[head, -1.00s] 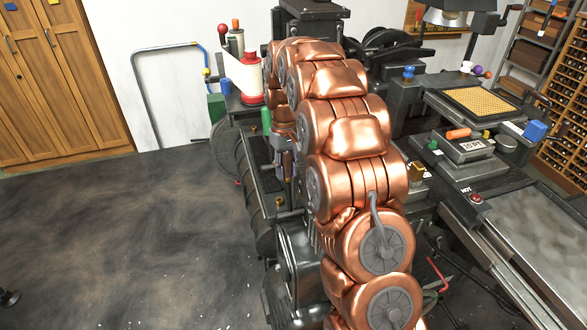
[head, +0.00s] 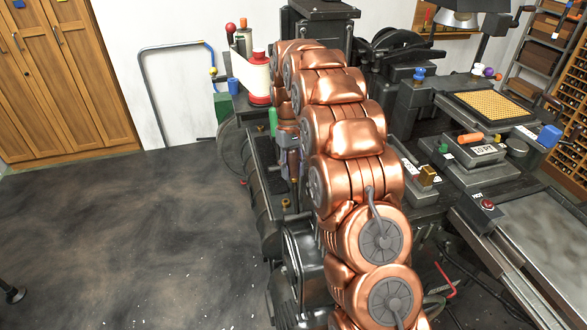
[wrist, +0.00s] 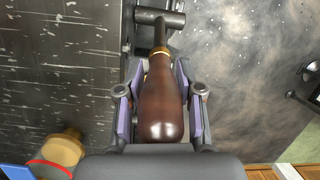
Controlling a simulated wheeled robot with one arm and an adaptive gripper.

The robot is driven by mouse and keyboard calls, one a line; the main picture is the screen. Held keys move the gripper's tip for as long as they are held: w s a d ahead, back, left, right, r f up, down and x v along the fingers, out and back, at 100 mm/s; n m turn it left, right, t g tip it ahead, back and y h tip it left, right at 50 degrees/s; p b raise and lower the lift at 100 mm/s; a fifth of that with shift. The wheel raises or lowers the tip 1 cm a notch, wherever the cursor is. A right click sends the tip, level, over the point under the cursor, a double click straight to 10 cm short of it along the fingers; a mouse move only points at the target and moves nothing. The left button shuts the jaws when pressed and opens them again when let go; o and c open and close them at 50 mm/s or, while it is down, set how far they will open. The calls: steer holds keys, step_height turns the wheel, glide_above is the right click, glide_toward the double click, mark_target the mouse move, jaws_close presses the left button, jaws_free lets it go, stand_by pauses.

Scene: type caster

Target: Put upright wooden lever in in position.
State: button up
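The lever's dark brown wooden handle (wrist: 161,105) lies lengthwise between my gripper's two purple finger pads in the wrist view. A brass ring sits at its far end, and a dark rod runs on to a grey metal crosspiece (wrist: 160,17). My gripper (wrist: 160,68) has one pad on each side of the handle, and they appear to press on its narrower part. In the head view the brown handle (head: 293,164) stands about upright beside the press, left of my copper arm. My arm hides much of the gripper and the lever's surroundings there.
The dark press body (head: 262,190) stands close by. A red-and-white container (head: 257,78) and a green bottle (head: 273,121) are near the arm. A brass knob (wrist: 62,147) shows at the wrist view's lower left. Open floor (head: 120,230) lies to the left.

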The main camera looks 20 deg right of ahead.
steer(key=o, duration=0.3)
steer(key=shift+r, duration=0.1)
steer(key=shift+v, duration=3.65)
steer(key=shift+s, duration=0.1)
steer(key=shift+d, duration=0.1)
